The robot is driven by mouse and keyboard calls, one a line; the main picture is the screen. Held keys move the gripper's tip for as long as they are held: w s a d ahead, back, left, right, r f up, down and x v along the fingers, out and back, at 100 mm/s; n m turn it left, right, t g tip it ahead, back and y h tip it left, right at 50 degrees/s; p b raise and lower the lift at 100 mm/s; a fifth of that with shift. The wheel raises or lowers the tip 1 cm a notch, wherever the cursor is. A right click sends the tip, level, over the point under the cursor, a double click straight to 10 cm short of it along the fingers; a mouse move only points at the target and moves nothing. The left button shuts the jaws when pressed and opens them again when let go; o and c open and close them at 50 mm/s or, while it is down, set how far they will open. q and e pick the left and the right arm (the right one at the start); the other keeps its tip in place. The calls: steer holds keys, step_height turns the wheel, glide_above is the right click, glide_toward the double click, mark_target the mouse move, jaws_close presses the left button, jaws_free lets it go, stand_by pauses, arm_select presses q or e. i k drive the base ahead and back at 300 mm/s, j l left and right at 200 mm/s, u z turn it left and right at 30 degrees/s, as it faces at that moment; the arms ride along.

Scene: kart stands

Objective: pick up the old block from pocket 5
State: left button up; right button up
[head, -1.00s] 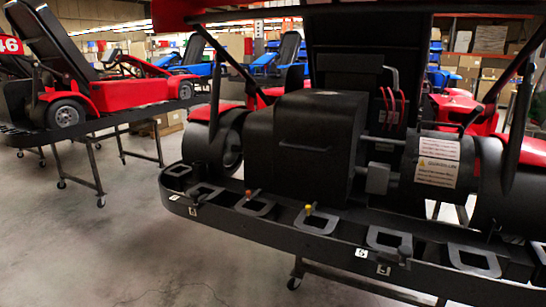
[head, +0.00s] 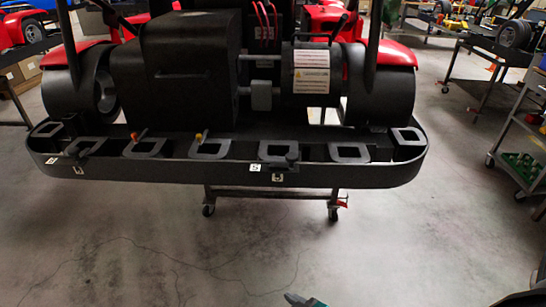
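The black kart bumper (head: 200,174) runs across the middle of the head view, with a row of pockets with grey rims. A small white label reading 5 (head: 255,167) is on its front face. Just above and to its right is a pocket with a grey rim (head: 279,150). A dark block-like shape (head: 291,160) shows at this pocket's front right edge; it is hard to separate from the black bumper. No gripper can be made out near the pockets.
An orange-topped peg (head: 135,137) and a yellow-topped peg (head: 198,138) stand at other pockets. A wheeled stand (head: 270,193) carries the kart. A cart with green items (head: 524,168) is at right. A grey-and-teal tip at the bottom edge is unclear. Open floor lies in front.

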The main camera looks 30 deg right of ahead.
mark_target(268, 150)
steer(key=l, duration=0.9)
steer(key=i+l, duration=0.15)
steer(key=l, duration=0.8)
